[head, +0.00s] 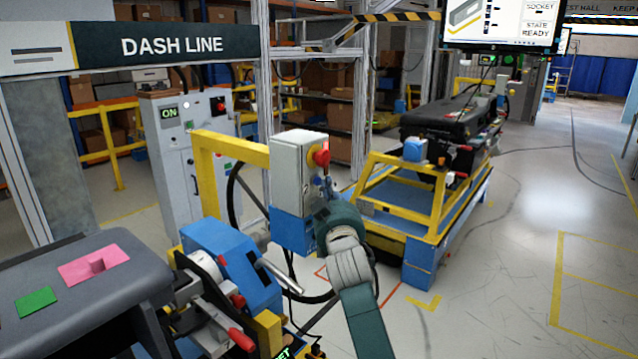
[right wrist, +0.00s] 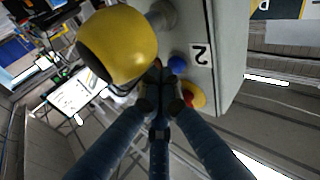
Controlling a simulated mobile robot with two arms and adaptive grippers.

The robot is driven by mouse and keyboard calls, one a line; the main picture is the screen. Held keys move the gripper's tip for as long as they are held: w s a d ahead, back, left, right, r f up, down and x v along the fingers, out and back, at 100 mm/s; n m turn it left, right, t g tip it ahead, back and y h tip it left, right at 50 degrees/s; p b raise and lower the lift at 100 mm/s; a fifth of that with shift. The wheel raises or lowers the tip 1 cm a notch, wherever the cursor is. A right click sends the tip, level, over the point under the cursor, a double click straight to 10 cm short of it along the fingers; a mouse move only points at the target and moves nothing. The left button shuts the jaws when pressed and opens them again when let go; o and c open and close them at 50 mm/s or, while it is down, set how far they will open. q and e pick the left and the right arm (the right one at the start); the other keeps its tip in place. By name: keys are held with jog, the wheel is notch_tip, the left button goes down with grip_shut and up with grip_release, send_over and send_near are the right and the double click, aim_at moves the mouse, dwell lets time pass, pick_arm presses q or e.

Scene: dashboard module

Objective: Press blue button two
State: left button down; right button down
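A grey control box (head: 298,165) with a red knob on a yellow collar (head: 320,158) stands at the middle of the head view. In the right wrist view, its face (right wrist: 226,50) carries a label "2" (right wrist: 200,54) beside a round blue button (right wrist: 178,65). The red and yellow knob (right wrist: 194,95) is close by. My right gripper (head: 322,188) is in front of the box; in the right wrist view its blue fingers (right wrist: 160,88) are drawn together, empty, tips close to the blue button. Contact cannot be told. My left gripper is out of view.
A large yellow rounded part (right wrist: 120,45) juts beside the fingers. A yellow post (head: 205,170) and blue fixture (head: 235,262) stand left of the box. A dark dashboard (head: 120,300) lies front left. A yellow and blue cart (head: 420,230) stands behind; floor at right is open.

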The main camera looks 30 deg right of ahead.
jog(key=shift+w+a, duration=0.15)
jog(key=shift+w, duration=0.25)
dwell(0.8)
jog(key=shift+s, duration=0.1)
jog(key=shift+s+d+p, duration=0.3)
jog(key=shift+s, duration=0.4)
jog(key=shift+s+d, duration=0.15)
jog(key=shift+s, duration=0.15)
jog(key=s, duration=0.1)
jog(key=s+d+p, duration=0.1)
jog(key=s+p, duration=0.1)
jog(key=s, duration=0.1)
jog(key=shift+d, duration=0.3)
dwell(0.6)
